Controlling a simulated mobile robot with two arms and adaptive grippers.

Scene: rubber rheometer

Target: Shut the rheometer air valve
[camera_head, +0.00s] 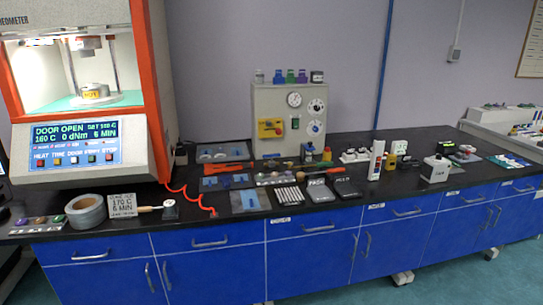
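The rheometer (150,90) stands at the left end of the bench, with an orange-red frame and a lit chamber. Its display (75,132) reads DOOR OPEN, 160 C, 0 dNm, 6 MIN. A beige panel box (290,97) stands at the back of the bench, right of the rheometer. It carries several round dials and a yellow fitting with red parts (270,128), which looks like the air valve. The handle is too small for me to tell its position. Neither of my grippers shows in this view.
The black bench top (235,215) sits on blue drawer cabinets (210,265). A red coiled hose (190,196) lies right of the rheometer. A tape roll (86,212), trays, bottles and a white box (436,168) crowd the front and right of the bench.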

